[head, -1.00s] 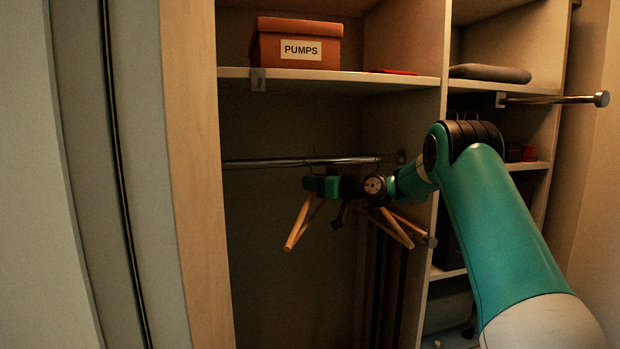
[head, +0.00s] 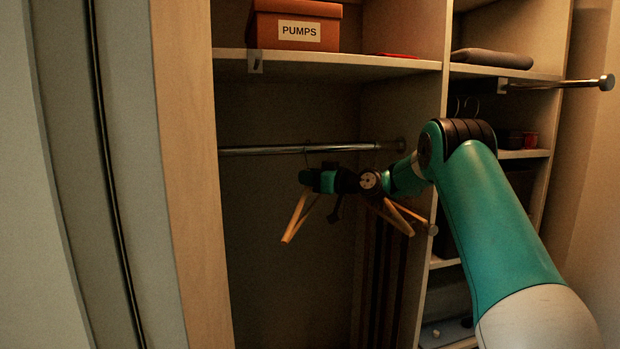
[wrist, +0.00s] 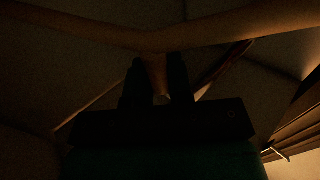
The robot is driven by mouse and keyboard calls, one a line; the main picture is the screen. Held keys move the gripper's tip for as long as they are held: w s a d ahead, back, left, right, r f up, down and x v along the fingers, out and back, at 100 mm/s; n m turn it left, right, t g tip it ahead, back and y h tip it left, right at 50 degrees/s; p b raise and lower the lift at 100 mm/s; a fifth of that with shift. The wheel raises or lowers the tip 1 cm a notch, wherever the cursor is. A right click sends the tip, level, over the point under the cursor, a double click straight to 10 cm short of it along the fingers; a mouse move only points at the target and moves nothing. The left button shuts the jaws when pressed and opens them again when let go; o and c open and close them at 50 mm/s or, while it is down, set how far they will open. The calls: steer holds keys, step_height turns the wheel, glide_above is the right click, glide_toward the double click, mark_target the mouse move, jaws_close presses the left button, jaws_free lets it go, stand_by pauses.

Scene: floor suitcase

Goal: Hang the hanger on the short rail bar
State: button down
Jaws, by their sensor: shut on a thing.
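A wooden hanger (head: 296,217) is in my gripper (head: 318,181), inside the left closet bay. Its two sloping ends show on either side of my wrist, and its middle is hidden. A thin dark hook rises above my gripper and crosses the line of the metal rail (head: 265,151); I cannot tell whether it is over the rail. In the dark wrist view, my fingers (wrist: 156,88) are shut on the hanger's wooden middle, and its bar (wrist: 215,35) spans the top. A shorter metal bar (head: 560,84) with a round end projects at the upper right.
A shelf (head: 350,66) above the rail carries an orange box labelled PUMPS (head: 296,25). A divider panel (head: 440,120) stands right of the bay. Beyond it are shelves with a folded grey cloth (head: 492,58). The closet's side panel (head: 185,170) is at left.

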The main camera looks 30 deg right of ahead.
steer(key=shift+f+b, duration=0.3)
steer(key=shift+b, duration=0.35)
steer(key=c, duration=0.9)
jaws_free()
steer(key=shift+c, duration=0.2)
steer(key=b+v, duration=0.6)
steer(key=v, duration=1.1)
steer(key=shift+d+b, duration=0.25)
steer(key=shift+b, duration=0.1)
steer(key=shift+s+d, duration=0.1)
steer(key=shift+s, duration=0.15)
